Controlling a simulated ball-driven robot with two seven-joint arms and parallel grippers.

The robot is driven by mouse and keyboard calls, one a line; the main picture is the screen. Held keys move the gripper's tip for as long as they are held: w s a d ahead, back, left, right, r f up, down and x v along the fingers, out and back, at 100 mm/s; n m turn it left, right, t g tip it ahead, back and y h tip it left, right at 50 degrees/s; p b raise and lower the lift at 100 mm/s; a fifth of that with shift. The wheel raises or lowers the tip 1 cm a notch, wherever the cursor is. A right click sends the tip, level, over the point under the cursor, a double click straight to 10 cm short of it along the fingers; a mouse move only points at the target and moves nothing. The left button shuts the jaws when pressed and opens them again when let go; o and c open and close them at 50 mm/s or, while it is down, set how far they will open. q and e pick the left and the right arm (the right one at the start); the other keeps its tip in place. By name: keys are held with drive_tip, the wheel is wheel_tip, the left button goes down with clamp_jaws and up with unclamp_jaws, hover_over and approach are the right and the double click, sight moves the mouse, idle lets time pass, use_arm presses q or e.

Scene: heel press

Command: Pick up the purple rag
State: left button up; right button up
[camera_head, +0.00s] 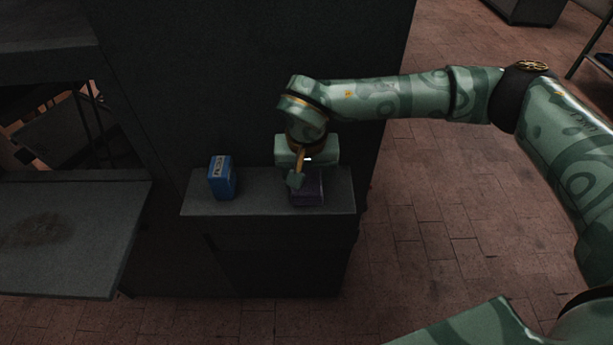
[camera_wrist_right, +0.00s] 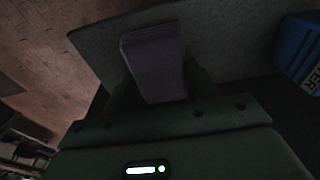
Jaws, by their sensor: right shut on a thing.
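The purple rag (camera_head: 309,191) is a dark, folded, block-like bundle at the right part of a small grey ledge, partly hidden by my right gripper in the head view. My right gripper (camera_head: 298,181) points down over the ledge and is shut on the rag. In the right wrist view the rag (camera_wrist_right: 155,65) stands between the two fingers (camera_wrist_right: 158,90). Whether the rag still touches the ledge I cannot tell. My left gripper is not in view.
A blue box (camera_head: 221,177) with lettering stands on the ledge (camera_head: 262,198), left of the rag; it also shows in the right wrist view (camera_wrist_right: 298,48). A dark wall panel (camera_head: 240,70) rises behind. A grey table (camera_head: 70,265) is at the left. Brick floor lies right.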

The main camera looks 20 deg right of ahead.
wheel_tip(320, 180, up, 3)
drive_tip(key=shift+w+f, duration=0.1)
drive_tip(key=s+a+r, duration=0.1)
drive_tip(key=s+r, duration=0.8)
drive_tip(key=s, duration=0.5)
drive_tip(key=shift+a+r, duration=0.15)
drive_tip(key=shift+r, duration=0.25)
drive_tip(key=shift+o, duration=0.4)
